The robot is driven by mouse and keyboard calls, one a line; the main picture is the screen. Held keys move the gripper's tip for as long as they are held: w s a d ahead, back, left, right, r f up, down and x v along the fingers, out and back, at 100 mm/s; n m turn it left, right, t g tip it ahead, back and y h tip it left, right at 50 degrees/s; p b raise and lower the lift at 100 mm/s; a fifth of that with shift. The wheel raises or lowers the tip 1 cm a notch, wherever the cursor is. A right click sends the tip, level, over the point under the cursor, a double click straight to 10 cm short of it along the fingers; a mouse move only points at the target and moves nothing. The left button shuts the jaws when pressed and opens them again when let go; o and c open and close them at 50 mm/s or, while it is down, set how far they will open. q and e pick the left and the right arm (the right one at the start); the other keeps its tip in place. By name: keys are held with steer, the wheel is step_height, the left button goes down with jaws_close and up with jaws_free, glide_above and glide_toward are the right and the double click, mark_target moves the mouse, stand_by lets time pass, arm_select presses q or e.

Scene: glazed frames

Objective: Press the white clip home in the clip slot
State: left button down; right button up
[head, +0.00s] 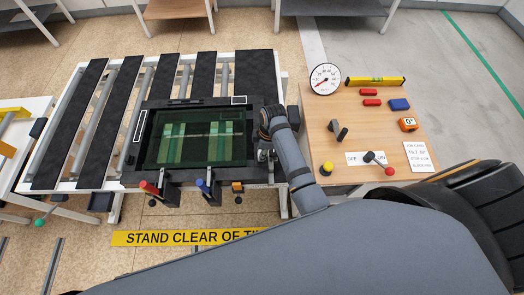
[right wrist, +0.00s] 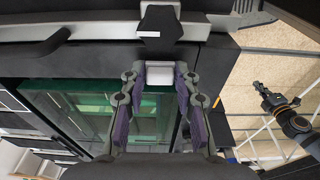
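The white clip (right wrist: 158,76) shows as a pale block between the fingertips of my right gripper (right wrist: 160,72) in the right wrist view. The purple-padded fingers are closed on its two sides. In the head view my right wrist (head: 271,122) is over the right side of the dark glazed frame (head: 133,171) and hides the fingers and clip. I cannot make out the clip slot clearly; the clip is beside the dark frame bar, and contact cannot be judged. A dark jointed arm, seemingly mine with the left gripper (right wrist: 264,91), shows at the right of the wrist view.
Clamps with red (head: 149,187), blue (head: 203,187) and yellow handles line the frame's near edge. Black-topped slats (head: 70,120) lie left.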

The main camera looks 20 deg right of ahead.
steer(key=o, duration=0.8)
steer(key=shift+f, duration=0.1)
steer(key=o, duration=0.3)
steer(key=shift+w, duration=0.15)
step_height(320, 180, up, 12)
steer(key=d, duration=0.1)
steer(key=shift+s+d, duration=0.3)
steer(key=shift+d, duration=0.1)
